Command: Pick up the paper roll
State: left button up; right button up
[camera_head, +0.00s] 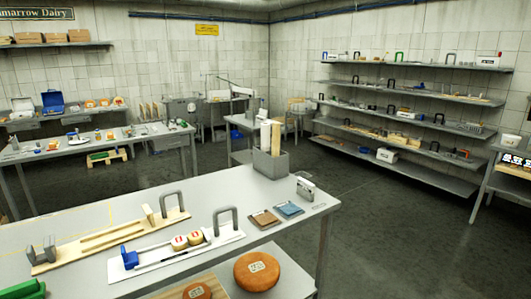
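A grey open box (271,165) stands near the far right corner of the near table. Two tall upright pieces stick up out of it, one white (265,135) and one tan (276,138). They look like rolls, but I cannot tell which is the paper roll, and their lower ends are hidden in the box. Neither of my grippers shows in this view.
The near table (200,186) also holds a wooden board (105,238), a white board (175,255) with small round pieces, brown (265,218) and blue (289,209) pads, and a metal holder (306,188). Shelves line the right wall.

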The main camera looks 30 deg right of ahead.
aim_at(264, 126)
jog(key=i+l+z, duration=0.25)
jog(key=l+z, duration=0.15)
jog(key=i+l+z, duration=0.6)
jog(key=z, duration=0.25)
jog(key=i+l+z, duration=0.25)
jog(key=z, duration=0.25)
jog(key=i+l+z, duration=0.25)
jog(key=z, duration=0.2)
jog(key=i+z, duration=0.25)
jog(key=z, duration=0.25)
jog(key=i+z, duration=0.25)
jog(key=i, duration=1.2)
jog(key=i+u, duration=0.35)
jog(key=i, duration=0.2)
jog(key=i+l+u, duration=0.2)
jog(key=i+u, duration=0.2)
jog(key=i+j+u, duration=0.1)
jog(key=i+u, duration=0.15)
jog(key=u, duration=0.15)
jog(key=i+j+u, duration=0.1)
jog(key=u, duration=0.35)
jog(key=i+l+u, duration=0.1)
jog(key=i+u, duration=0.3)
jog(key=i+l+u, duration=0.1)
jog(key=u, duration=0.35)
jog(key=i, duration=0.1)
